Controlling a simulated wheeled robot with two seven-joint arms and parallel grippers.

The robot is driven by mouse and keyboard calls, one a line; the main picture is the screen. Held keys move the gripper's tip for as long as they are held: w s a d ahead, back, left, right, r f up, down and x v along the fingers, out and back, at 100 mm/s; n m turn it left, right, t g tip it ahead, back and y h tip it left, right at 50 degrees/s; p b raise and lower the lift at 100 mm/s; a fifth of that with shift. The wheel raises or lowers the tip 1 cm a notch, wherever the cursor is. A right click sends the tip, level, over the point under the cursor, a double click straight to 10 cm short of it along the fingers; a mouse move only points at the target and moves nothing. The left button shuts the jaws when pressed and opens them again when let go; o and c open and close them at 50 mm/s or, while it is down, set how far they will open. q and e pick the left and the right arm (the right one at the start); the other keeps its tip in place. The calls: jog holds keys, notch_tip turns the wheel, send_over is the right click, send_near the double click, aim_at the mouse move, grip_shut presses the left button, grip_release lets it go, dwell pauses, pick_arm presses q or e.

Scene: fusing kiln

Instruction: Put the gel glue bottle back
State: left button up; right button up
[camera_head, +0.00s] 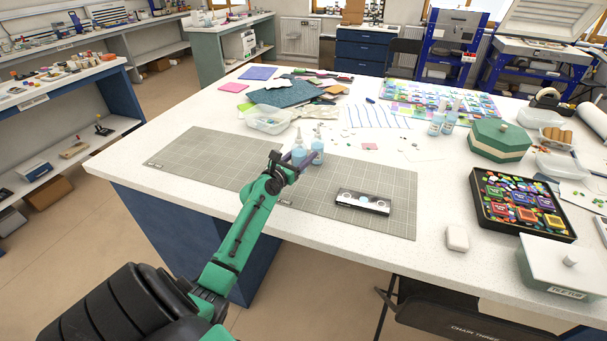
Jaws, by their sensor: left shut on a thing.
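My left gripper (307,158) reaches over the grey cutting mat from the lower left. It is shut on a small light-blue bottle with a pale nozzle (318,146), upright at the fingertips. A second similar bottle (298,152) stands close beside it, partly hidden by the gripper. I cannot read the labels, so which is the gel glue is unclear. I cannot tell whether the held bottle touches the mat. Two more light-blue bottles stand farther right on the table, a left one (436,123) and a right one (450,121). My right gripper is not in view.
The cutting mat (215,165) has clear room on its left. A dark-framed strip (363,202) lies on its right part. A clear plastic tub (268,119) stands behind the bottles. A green hexagonal box (499,137) and a black tray of colourful tins (483,207) stand right.

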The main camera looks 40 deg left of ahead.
pick_arm(q)
notch_tip(320, 180, down, 6)
jog(key=b, duration=0.3)
jog(key=shift+a+r, duration=0.1)
jog(key=shift+r, duration=0.15)
jog(key=shift+w+f, duration=0.1)
jog(key=shift+f, duration=0.15)
jog(key=shift+r, duration=0.2)
jog(key=shift+c, duration=0.4)
jog(key=shift+f, duration=0.2)
jog(key=o, duration=0.8)
jog(key=shift+o, duration=0.2)
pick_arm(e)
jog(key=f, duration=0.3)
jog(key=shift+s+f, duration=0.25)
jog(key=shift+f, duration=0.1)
pick_arm(q)
jog(key=shift+r, duration=0.15)
